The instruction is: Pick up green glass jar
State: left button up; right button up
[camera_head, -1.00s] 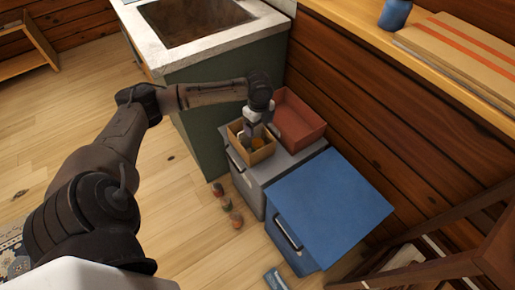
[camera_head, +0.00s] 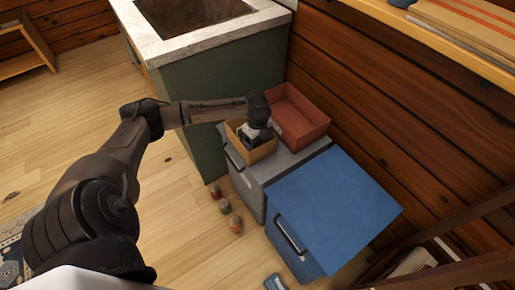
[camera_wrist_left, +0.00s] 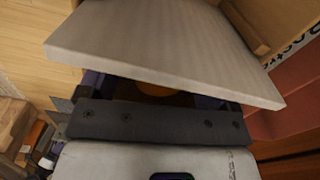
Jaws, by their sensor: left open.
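My left gripper (camera_head: 257,140) reaches down into a small open wooden box (camera_head: 264,153) on the grey cabinet. It is open; its fingertips and anything between them are hidden in the head view. In the left wrist view, a pale panel crosses in front of the gripper (camera_wrist_left: 155,95), and a bit of orange shows behind it. A small jar that looks greenish (camera_head: 224,206) stands on the floor left of the grey cabinet, well apart from the gripper. It is too small to make out clearly. My right gripper is not in view.
Two other small jars stand on the floor beside it, one behind (camera_head: 215,191) and one orange-red in front (camera_head: 235,224). A red bin (camera_head: 300,118) adjoins the wooden box. A blue cabinet (camera_head: 330,205) stands to the right.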

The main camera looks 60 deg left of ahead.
pick_arm(q)
notch_tip(320, 180, down, 2)
jog(key=shift+f+b, duration=0.1)
jog(key=shift+b, duration=0.25)
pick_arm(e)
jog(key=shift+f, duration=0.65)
pick_arm(q)
jog(key=shift+c, duration=0.3)
jog(key=c, duration=1)
jog(key=shift+r+p, duration=0.45)
jog(key=shift+r, duration=0.2)
jog(key=shift+r+p, duration=3.85)
jog(key=shift+r, duration=4.6)
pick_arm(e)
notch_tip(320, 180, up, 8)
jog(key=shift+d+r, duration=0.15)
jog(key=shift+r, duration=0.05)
